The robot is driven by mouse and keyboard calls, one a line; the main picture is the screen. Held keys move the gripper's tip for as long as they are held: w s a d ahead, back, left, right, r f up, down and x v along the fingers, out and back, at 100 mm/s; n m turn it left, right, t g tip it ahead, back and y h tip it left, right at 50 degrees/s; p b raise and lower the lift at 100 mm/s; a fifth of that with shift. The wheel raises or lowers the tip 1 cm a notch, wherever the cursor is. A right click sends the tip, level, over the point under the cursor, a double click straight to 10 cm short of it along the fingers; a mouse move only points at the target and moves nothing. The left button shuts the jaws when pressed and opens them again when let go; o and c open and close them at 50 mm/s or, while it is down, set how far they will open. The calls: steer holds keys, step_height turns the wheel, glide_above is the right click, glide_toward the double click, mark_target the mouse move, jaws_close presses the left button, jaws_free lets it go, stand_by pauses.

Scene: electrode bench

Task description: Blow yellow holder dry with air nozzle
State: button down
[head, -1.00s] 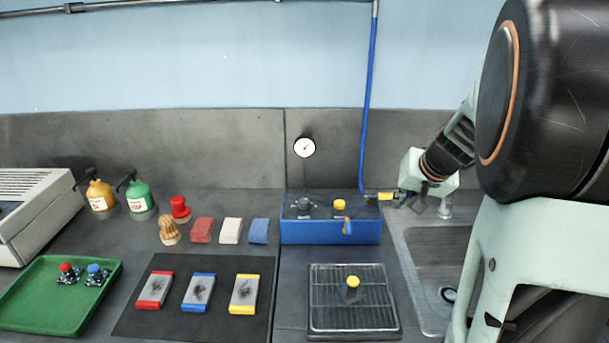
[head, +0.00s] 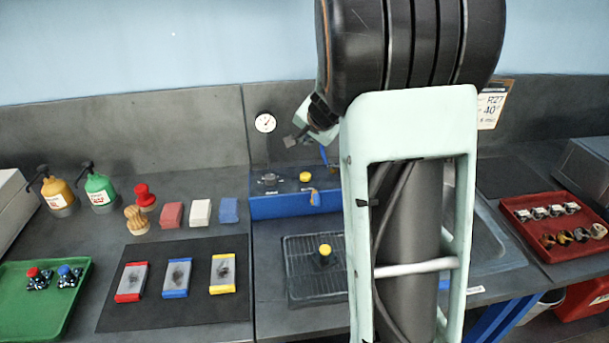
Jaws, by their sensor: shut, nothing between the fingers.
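The yellow holder (head: 325,251), seen as a small piece with a yellow top, stands on the wire rack of a dark tray (head: 290,282) in front of the blue box. My gripper (head: 291,141) is small in the head view, up by the back wall above the blue box. It is shut and empty, pointing left, well apart from the holder. A short piece of blue hose (head: 325,156) shows just below it. The yellow air nozzle cannot be made out; my arm covers much of that area.
The blue box (head: 290,206) carries knobs on top. A dark mat (head: 145,315) holds red-, blue- and yellow-ended plates. A green tray (head: 20,322) is at left, a red tray (head: 548,245) at right. Bottles and blocks line the back. My arm hides part of the sink (head: 495,255).

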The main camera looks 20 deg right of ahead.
mark_target(306, 176)
steer(key=shift+f+b, duration=4.1)
steer(key=shift+f, duration=0.3)
steer(key=shift+f, duration=0.1)
steer(key=shift+f+b, duration=0.25)
steer(key=shift+b, duration=0.2)
steer(key=shift+f+b, duration=0.7)
steer(key=shift+b, duration=0.05)
steer(key=shift+r+p, duration=0.95)
steer(key=shift+r, duration=0.1)
step_height(306, 176, up, 5)
steer(key=p, duration=0.4)
steer(key=shift+r+p, duration=0.1)
steer(key=shift+p, duration=0.2)
